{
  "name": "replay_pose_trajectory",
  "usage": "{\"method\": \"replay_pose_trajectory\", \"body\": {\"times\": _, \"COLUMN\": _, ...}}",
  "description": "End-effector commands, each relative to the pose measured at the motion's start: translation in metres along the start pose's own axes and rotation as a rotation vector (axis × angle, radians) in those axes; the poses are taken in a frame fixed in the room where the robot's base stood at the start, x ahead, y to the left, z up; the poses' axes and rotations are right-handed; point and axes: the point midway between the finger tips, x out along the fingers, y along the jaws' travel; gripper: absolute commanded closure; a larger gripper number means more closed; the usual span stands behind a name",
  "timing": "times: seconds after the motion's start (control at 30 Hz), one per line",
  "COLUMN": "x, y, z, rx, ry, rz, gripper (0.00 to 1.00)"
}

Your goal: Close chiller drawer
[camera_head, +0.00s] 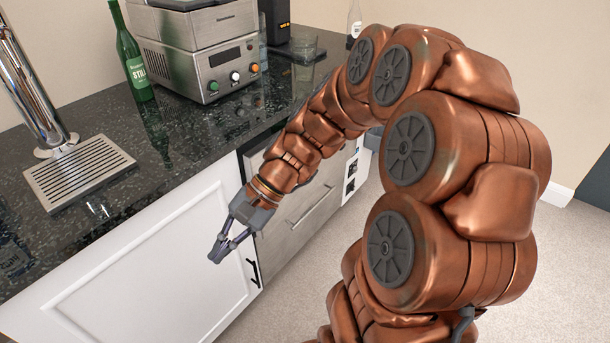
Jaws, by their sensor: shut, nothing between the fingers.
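The chiller drawer (296,222) has a brushed steel front with a long bar handle (311,204). It sits under the dark counter, right of a white cabinet door. Its front looks roughly in line with that door; I cannot tell whether it stands out a little. My arm hides its upper left part. My gripper (219,248) is shut and empty. It points down and left in front of the white door, left of the drawer and seemingly apart from both.
The white cabinet door (150,265) has a black handle (253,272). On the counter (190,130) stand a tap with a drip tray (80,170), a green bottle (133,60) and a steel machine (200,50). The floor (285,310) in front is clear.

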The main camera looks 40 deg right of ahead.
Motion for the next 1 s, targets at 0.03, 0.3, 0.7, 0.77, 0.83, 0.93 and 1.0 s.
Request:
{"method": "replay_pose_trajectory", "body": {"times": 0.03, "x": 0.001, "y": -0.002, "z": -0.025, "rx": 0.071, "ry": -0.013, "rz": -0.078, "gripper": 1.00}}
{"method": "replay_pose_trajectory", "body": {"times": 0.3, "x": -0.045, "y": -0.016, "z": -0.136, "rx": 0.408, "ry": -0.063, "rz": -0.503, "gripper": 1.00}}
{"method": "replay_pose_trajectory", "body": {"times": 0.7, "x": -0.165, "y": 0.083, "z": -0.318, "rx": 0.869, "ry": -0.115, "rz": -1.169, "gripper": 1.00}}
{"method": "replay_pose_trajectory", "body": {"times": 0.77, "x": -0.179, "y": 0.105, "z": -0.338, "rx": 0.919, "ry": -0.121, "rz": -1.248, "gripper": 1.00}}
{"method": "replay_pose_trajectory", "body": {"times": 0.83, "x": -0.193, "y": 0.127, "z": -0.354, "rx": 0.963, "ry": -0.125, "rz": -1.323, "gripper": 1.00}}
{"method": "replay_pose_trajectory", "body": {"times": 0.93, "x": -0.206, "y": 0.150, "z": -0.369, "rx": 1.007, "ry": -0.132, "rz": -1.399, "gripper": 1.00}}
{"method": "replay_pose_trajectory", "body": {"times": 1.0, "x": -0.211, "y": 0.159, "z": -0.375, "rx": 1.025, "ry": -0.135, "rz": -1.430, "gripper": 1.00}}
